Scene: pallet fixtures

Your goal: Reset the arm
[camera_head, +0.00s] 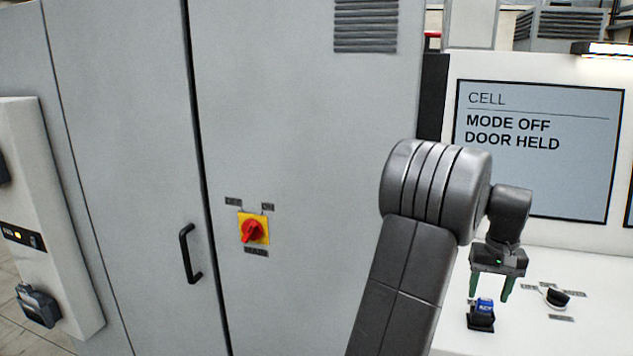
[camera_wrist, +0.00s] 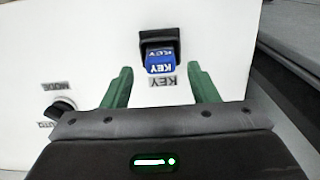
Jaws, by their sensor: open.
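My arm rises in front of the cabinet in the head view and bends down at the right. My gripper (camera_head: 490,297) points down over the white console, its green fingers apart with nothing held. In the wrist view my gripper (camera_wrist: 161,88) is open, with a blue block marked KEY (camera_wrist: 161,62) just beyond the fingertips. The blue block sits in a black holder (camera_wrist: 158,42); both also show in the head view, the block (camera_head: 484,306) and the holder (camera_head: 481,321). Whether the fingers touch the block cannot be told.
A black mode knob (camera_head: 557,298) is on the console (camera_head: 590,335). Behind it a screen (camera_head: 540,180) reads MODE OFF, DOOR HELD. The grey cabinet (camera_head: 300,130) has a red and yellow switch (camera_head: 252,230) and a black handle (camera_head: 187,255). A white wall unit (camera_head: 45,200) stands at left.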

